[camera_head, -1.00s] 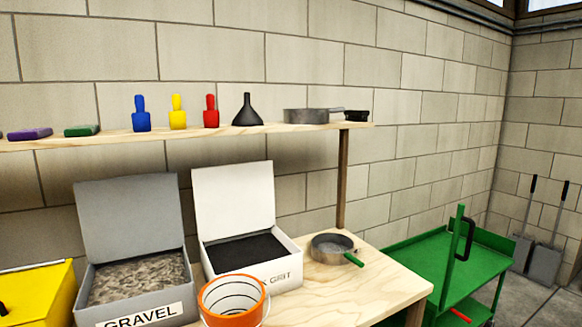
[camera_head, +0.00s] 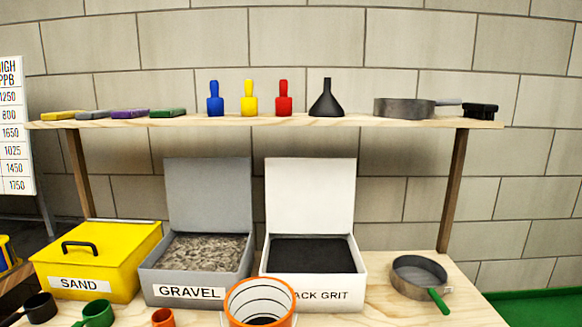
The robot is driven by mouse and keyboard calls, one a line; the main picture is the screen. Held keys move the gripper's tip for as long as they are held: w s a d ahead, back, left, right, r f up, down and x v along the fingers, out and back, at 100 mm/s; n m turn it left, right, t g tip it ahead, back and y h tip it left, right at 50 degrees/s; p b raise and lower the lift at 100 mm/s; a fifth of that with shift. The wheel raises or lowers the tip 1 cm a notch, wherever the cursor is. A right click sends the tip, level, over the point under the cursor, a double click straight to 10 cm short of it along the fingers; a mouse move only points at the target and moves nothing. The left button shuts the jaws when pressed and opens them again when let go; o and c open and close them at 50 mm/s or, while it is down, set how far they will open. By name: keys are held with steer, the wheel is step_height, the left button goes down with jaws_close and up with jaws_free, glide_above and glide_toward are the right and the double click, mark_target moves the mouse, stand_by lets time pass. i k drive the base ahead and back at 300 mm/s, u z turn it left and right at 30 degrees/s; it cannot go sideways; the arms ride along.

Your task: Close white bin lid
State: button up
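The white bin (camera_head: 347,290) stands on the wooden bench, right of centre, with black grit (camera_head: 312,255) inside. Its label is partly hidden and reads "ACK GRIT". Its white lid (camera_head: 311,197) is open and stands upright at the back of the bin. An orange bucket (camera_head: 259,299) stands in front of it and covers its lower left corner. My gripper is not in view.
The grey gravel bin (camera_head: 158,277), lid raised, is beside the white bin on the left. A closed yellow sand bin (camera_head: 88,281) is farther left. A sieve pan (camera_head: 420,273) with green handle is to the right. A shelf (camera_head: 330,124) runs above.

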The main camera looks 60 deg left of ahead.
mark_target(303, 195)
steer(key=u, duration=0.95)
steer(key=i, duration=0.85)
steer(key=u, duration=0.85)
